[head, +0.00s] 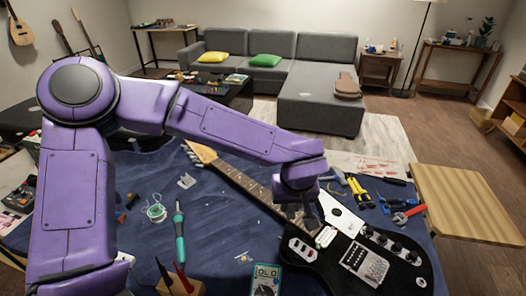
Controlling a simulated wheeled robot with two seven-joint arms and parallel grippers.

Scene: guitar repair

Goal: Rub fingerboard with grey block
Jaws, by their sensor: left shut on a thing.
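An electric guitar with a black and white body (405,262) lies on the blue cloth (215,235). Its fingerboard (243,183) runs up and left from the body to the light wooden headstock (200,152). My left gripper (313,216) points down over the end of the fingerboard, where the neck meets the body. It is shut on the grey block, which is mostly hidden by the fingers. I cannot tell whether the block touches the fingerboard. My right gripper is not in view.
A teal-handled soldering iron (179,235), a wire spool (156,212) and a teal multimeter (265,281) lie left of and below the neck. Pliers (360,190) and a red-handled wrench (408,214) lie right of the gripper.

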